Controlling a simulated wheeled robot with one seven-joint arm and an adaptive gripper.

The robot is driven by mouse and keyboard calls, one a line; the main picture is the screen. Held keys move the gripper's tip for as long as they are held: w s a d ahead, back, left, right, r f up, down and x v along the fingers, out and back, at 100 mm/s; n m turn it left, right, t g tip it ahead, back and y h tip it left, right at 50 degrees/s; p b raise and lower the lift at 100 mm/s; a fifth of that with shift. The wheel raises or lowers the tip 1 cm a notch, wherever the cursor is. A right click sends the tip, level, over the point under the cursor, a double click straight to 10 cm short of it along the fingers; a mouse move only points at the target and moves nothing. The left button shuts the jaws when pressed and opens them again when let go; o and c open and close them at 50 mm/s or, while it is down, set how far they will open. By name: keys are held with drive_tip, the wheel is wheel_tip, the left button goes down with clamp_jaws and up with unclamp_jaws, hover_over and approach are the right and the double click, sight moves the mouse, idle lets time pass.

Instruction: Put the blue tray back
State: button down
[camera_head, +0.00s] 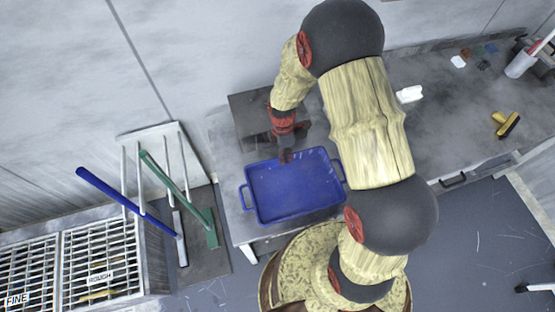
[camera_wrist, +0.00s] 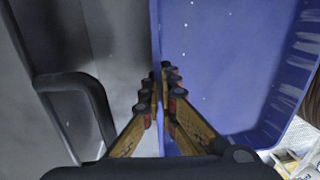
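The blue tray (camera_head: 262,214) is a shallow rectangular tray with a loop handle at each short end. In the head view it looks level and empty at the front of the grey worktop. My gripper (camera_head: 286,155) points down at the middle of its far long wall. In the wrist view, the fingers of my gripper (camera_wrist: 160,82) are close together, one on each side of the edge of the blue tray (camera_wrist: 230,65), and look closed on that wall. Whether the tray's underside touches the worktop is hidden.
A dark plate (camera_head: 245,122) lies behind the tray; a dark handle (camera_wrist: 80,90) shows in the wrist view. At left are a slatted rack (camera_head: 100,255), a blue-handled tool (camera_head: 110,192) and a green tool (camera_head: 170,178). A yellow-black brush (camera_head: 506,124) lies far right.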

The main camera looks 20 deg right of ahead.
drive_tip(key=shift+f, duration=0.6)
drive_tip(key=shift+d, duration=0.1)
drive_tip(key=shift+f, duration=0.2)
drive_tip(key=c, duration=2.3)
unclamp_jaws()
drive_tip(key=shift+r, duration=0.15)
